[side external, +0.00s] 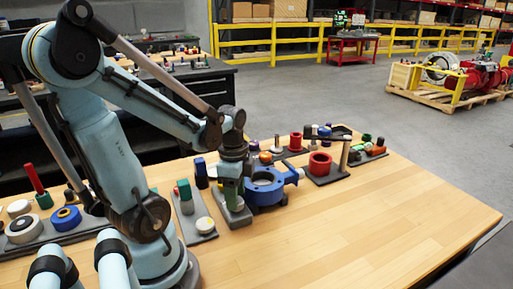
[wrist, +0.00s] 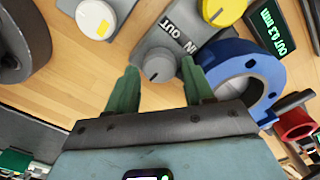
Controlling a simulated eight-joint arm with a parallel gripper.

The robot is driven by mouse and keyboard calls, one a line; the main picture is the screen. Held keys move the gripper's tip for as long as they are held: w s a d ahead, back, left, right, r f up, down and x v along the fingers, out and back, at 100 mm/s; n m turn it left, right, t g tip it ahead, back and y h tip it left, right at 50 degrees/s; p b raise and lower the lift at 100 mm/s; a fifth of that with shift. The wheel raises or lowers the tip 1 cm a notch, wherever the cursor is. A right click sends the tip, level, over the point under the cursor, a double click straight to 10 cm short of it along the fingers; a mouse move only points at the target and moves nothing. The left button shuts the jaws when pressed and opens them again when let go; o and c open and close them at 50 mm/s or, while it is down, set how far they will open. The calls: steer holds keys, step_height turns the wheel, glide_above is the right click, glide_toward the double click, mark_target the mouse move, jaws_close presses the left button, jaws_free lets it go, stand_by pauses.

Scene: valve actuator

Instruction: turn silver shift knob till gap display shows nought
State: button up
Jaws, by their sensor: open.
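The silver-grey shift knob (wrist: 157,68) sits on a grey block (wrist: 181,33) marked IN and OUT in the wrist view. My gripper (wrist: 159,72) has green fingers, spread open, one on each side of the knob. I cannot tell whether either finger touches it. The gap display (wrist: 278,30), a dark panel at the upper right, shows OUT and a green figure in mm that looks like 0.2 or 6.2. In the side external view my gripper (side external: 231,190) points down over the grey block (side external: 235,216), and the knob is mostly hidden there.
A blue valve ring (wrist: 246,72) stands right of the block; it also shows in the side external view (side external: 264,187). A yellow knob (wrist: 222,10) and a white knob (wrist: 95,18) are nearby. A red ring (side external: 320,163) stands farther right. The table's front right (side external: 370,230) is clear.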

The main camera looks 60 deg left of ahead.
steer(key=shift+f, duration=0.55)
steer(key=c, duration=0.8)
steer(key=shift+n, duration=0.4)
